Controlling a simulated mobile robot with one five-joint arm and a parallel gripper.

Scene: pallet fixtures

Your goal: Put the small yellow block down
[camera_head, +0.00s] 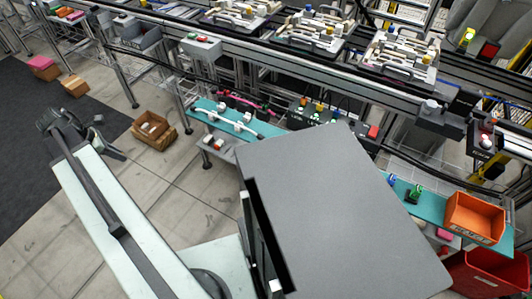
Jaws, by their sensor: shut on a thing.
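My gripper (104,148) is at the far left, at the end of my long pale arm, above the floor and near the edge of the dark mat. It is dark, small and seen mostly from behind, with its fingertips hard to make out. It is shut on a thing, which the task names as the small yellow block. The block itself cannot be made out; the wrist and fingers hide what is held.
A brown box (154,128) stands on the floor right of my gripper. A teal shelf (270,130) carries white parts. An orange bin (474,217) sits at the right, above a red bin (490,274). Pallet fixtures (402,56) line the conveyor behind. Floor (195,195) between is clear.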

